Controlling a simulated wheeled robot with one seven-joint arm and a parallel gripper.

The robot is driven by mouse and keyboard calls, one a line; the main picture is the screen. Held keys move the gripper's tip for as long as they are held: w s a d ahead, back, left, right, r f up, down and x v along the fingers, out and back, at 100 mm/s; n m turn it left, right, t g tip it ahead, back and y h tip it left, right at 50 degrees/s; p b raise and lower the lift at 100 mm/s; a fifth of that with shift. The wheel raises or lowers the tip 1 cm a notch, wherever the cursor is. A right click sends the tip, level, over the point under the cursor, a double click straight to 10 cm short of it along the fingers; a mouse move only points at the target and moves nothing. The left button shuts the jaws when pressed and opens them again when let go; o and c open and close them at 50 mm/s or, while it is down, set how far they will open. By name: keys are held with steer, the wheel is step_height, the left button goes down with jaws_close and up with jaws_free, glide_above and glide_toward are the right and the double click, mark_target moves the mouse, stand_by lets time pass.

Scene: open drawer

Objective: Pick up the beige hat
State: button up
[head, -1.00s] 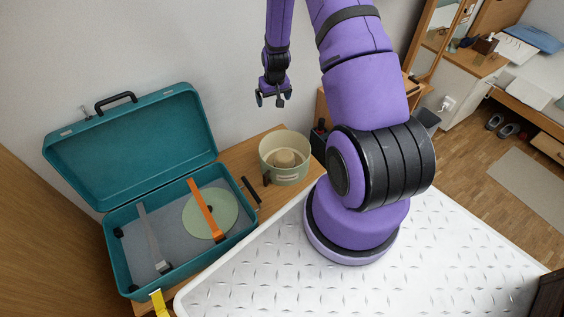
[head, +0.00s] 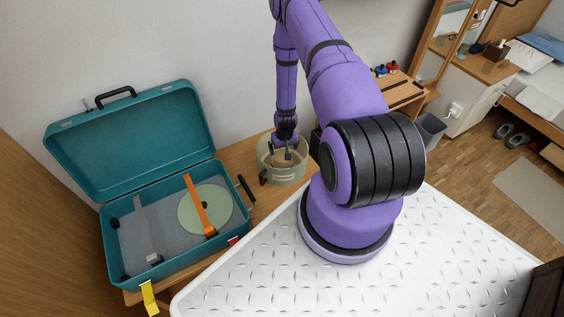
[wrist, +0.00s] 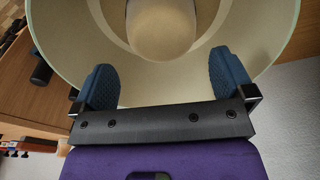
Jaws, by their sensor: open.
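The beige hat (wrist: 160,28) lies crown up inside a round pale green container (head: 284,178). In the wrist view its rounded crown and part of its brim show at the top, cut off by the picture edge. In the head view my gripper (head: 281,156) covers most of the hat. My gripper is open and points down into the container's mouth. In the wrist view its two blue-padded fingers (wrist: 164,80) are spread wide, with nothing between the tips. The crown shows beyond them, toward the top of the picture. I cannot tell whether a finger touches the brim.
An open teal case (head: 165,262) stands left of the container on the wooden surface, with an orange strap and a pale green disc in it. A white patterned top (head: 400,270) lies in front. The wall is close behind. Small red and blue items (head: 385,69) stand on a shelf at right.

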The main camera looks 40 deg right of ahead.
mark_target(282, 155)
steer(key=shift+w+d+f, duration=0.1)
steer(key=shift+w+f, duration=0.1)
steer(key=shift+f, duration=0.9)
steer(key=shift+w+d+f, duration=0.1)
steer(key=shift+w+f, duration=0.05)
steer(key=shift+f, duration=0.9)
steer(key=shift+w+f, duration=0.2)
steer(key=shift+f, duration=0.9)
steer(key=c, duration=0.7)
steer(key=shift+r, duration=0.1)
